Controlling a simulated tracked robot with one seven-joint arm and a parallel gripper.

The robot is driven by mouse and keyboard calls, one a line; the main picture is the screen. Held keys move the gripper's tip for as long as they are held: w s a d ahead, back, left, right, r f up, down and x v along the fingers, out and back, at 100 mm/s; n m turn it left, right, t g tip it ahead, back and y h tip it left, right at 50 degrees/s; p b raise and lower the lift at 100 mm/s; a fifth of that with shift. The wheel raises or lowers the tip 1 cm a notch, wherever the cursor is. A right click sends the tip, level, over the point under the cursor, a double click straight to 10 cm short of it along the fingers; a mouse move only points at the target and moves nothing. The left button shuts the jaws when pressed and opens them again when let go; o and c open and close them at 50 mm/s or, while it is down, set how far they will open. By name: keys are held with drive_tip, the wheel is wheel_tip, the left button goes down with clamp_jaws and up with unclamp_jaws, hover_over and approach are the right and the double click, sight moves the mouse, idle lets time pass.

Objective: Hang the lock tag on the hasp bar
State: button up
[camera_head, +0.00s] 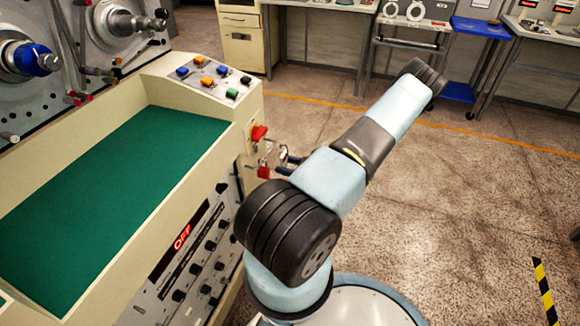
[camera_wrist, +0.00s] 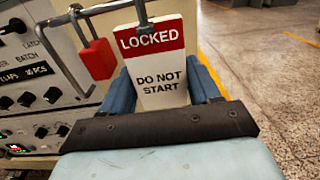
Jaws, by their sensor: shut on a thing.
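The lock tag (camera_wrist: 158,78) is a white plate with a red band reading LOCKED and DO NOT START below. In the wrist view it stands roughly upright between the blue fingers of my gripper (camera_wrist: 163,92), which is shut on it. The metal hasp bar (camera_wrist: 103,9) crosses at the top, and a metal end hangs down in front of the tag's top edge. I cannot tell whether it passes through the tag. In the head view my gripper (camera_head: 286,163) is at the cabinet's side by the hasp; the tag is hard to make out there.
A red padlock (camera_wrist: 97,59) hangs from the bar just left of the tag. A red switch handle (camera_head: 259,133) sits above the hasp on the cabinet (camera_head: 252,102). A knob panel (camera_wrist: 35,75) is close on the left. The floor (camera_head: 480,190) to the right is clear.

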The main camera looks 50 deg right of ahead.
drive_tip(key=shift+w+a+f, duration=0.25)
drive_tip(key=shift+w+a, duration=0.1)
drive_tip(key=shift+w, duration=0.5)
drive_tip(key=shift+w+a+f, duration=0.3)
drive_tip(key=shift+w+a, duration=0.05)
drive_tip(key=shift+w, duration=0.45)
drive_tip(key=shift+w+a+f, duration=0.25)
drive_tip(key=shift+w+a, duration=0.1)
drive_tip(key=shift+w, duration=0.5)
drive_tip(key=o, duration=1.1)
drive_tip(key=shift+c, duration=0.2)
drive_tip(key=shift+s, duration=0.15)
drive_tip(key=v, duration=1.3)
drive_tip(key=shift+s+d, duration=0.2)
drive_tip(key=shift+s, duration=0.05)
